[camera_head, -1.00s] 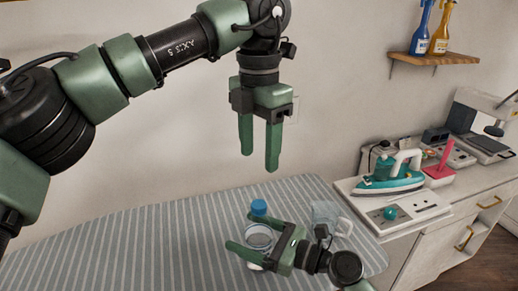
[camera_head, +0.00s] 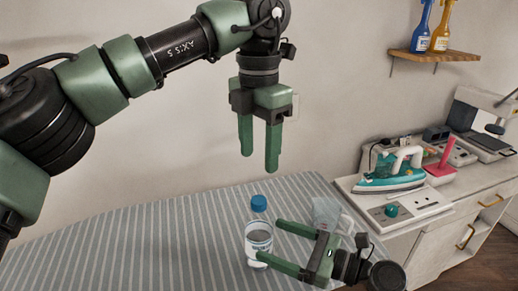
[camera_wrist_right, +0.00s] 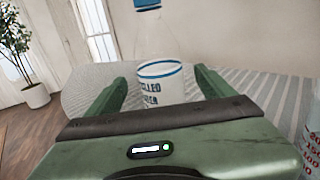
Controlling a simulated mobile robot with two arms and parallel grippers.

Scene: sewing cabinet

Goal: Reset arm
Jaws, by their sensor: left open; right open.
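My left gripper (camera_head: 259,163) is open and empty, its fingers hanging down above the ironing board and in front of the wall. My right gripper (camera_head: 269,240) is open low over the board, its fingers pointing left. A clear bottle with a blue cap and a white label (camera_head: 258,241) stands upright on the board at the right gripper's fingertips. In the right wrist view the bottle (camera_wrist_right: 161,87) appears ahead between the two open fingers (camera_wrist_right: 160,78); I cannot tell whether they touch it.
The striped ironing board (camera_head: 130,250) is clear on the left. A clear measuring jug (camera_head: 328,211) stands just behind the right gripper. A teal iron (camera_head: 390,180) rests on the cabinet at right. Spray bottles (camera_head: 441,32) stand on a wall shelf.

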